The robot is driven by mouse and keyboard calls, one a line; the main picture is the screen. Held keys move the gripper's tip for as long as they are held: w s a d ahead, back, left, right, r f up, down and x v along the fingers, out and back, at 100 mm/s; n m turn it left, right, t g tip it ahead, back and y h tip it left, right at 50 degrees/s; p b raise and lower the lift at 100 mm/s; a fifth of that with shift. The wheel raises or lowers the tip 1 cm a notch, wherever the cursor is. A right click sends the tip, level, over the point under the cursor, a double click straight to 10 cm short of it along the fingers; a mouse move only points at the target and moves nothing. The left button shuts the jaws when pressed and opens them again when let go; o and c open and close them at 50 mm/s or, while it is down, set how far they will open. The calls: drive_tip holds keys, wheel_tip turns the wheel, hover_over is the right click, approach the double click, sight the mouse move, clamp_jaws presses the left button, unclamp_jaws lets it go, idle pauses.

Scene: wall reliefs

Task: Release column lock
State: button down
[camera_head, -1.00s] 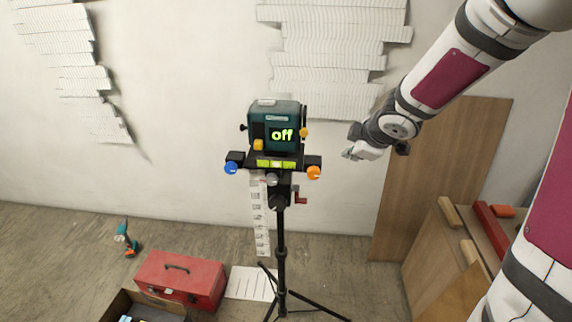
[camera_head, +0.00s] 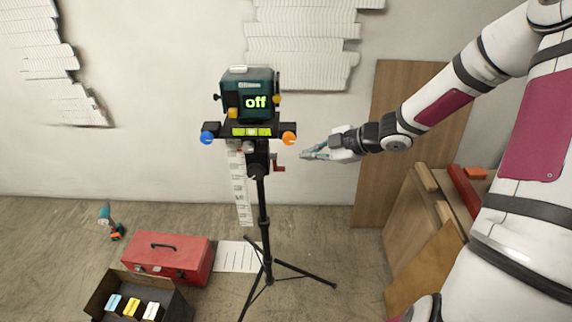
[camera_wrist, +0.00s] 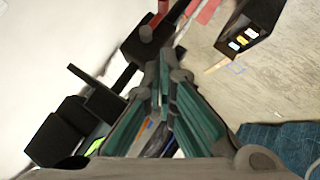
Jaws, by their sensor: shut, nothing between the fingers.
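A small red crank-shaped handle (camera_head: 279,166) juts from the right side of the column, just below the head. I cannot tell whether it is the column lock. My gripper (camera_head: 305,154) is shut and empty, to the right of the handle and slightly higher in the picture, apart from it. In the wrist view my teal fingers (camera_wrist: 163,90) meet at the tips, and a red handle part (camera_wrist: 161,8) shows beyond them near the black column parts.
A blue knob (camera_head: 207,137) and an orange knob (camera_head: 289,138) flank the platform. Below are a red toolbox (camera_head: 168,258), an open black box (camera_head: 100,297) and a drill (camera_head: 110,222). Wood boards (camera_head: 405,85) lean at right. The tripod legs spread over the floor.

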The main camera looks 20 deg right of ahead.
approach(276, 166)
drive_tip(key=a+r+x, duration=0.1)
drive_tip(key=x, duration=0.4)
drive_tip(key=shift+w+d+f, duration=0.15)
drive_tip(key=shift+d+f, duration=0.2)
drive_tip(key=shift+f, duration=0.4)
drive_tip(key=shift+w+b, duration=0.15)
drive_tip(key=shift+b, duration=0.3)
